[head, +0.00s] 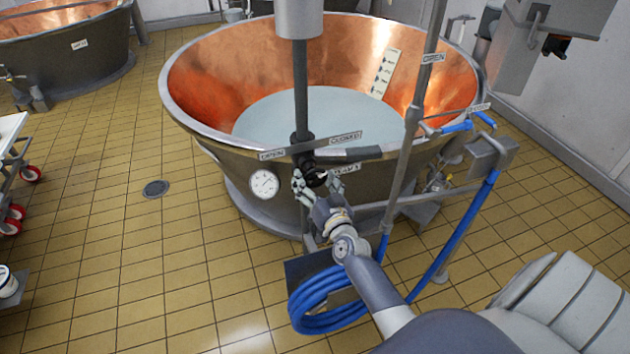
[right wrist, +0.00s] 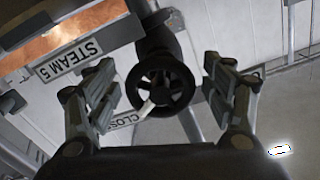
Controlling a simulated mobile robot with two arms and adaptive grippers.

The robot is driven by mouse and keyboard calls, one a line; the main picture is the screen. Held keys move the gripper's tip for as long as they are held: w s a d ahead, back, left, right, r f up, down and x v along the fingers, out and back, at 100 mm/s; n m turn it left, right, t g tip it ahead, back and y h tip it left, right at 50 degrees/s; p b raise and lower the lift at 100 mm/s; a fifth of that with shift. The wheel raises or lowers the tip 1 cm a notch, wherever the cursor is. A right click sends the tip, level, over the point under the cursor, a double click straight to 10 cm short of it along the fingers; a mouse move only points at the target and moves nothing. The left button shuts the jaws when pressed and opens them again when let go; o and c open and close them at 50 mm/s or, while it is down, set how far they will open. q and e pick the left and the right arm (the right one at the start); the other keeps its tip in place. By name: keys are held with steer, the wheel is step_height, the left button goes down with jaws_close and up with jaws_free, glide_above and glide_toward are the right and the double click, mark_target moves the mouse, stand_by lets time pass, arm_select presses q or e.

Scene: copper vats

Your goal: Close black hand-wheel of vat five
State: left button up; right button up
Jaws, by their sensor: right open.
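The copper vat (head: 195,85) stands in the middle of the head view, holding pale liquid. At its near side the black hand-wheel (head: 316,178) is small and partly hidden by my right gripper (head: 317,184). In the right wrist view the hand-wheel (right wrist: 163,84) shows as a round spoked rim on a black fitting, beside a label plate reading STEAM 5 (right wrist: 68,57). My right gripper (right wrist: 160,82) is open, with one finger on each side of the wheel and visible gaps to the rim. A pale marker crosses the wheel's lower edge. My left gripper is not in view.
OPEN and CLOSED plates (head: 345,138) sit above the wheel, near a dial gauge (head: 264,184). A grey upright pipe (head: 413,125) and a coiled blue hose (head: 325,302) are close to my right arm. The tiled floor at left is mostly clear.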

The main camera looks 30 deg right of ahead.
steer(key=shift+s, duration=0.1)
steer(key=v, duration=1.1)
steer(key=shift+s+a, duration=0.2)
steer(key=shift+s, duration=0.2)
steer(key=shift+f, duration=0.1)
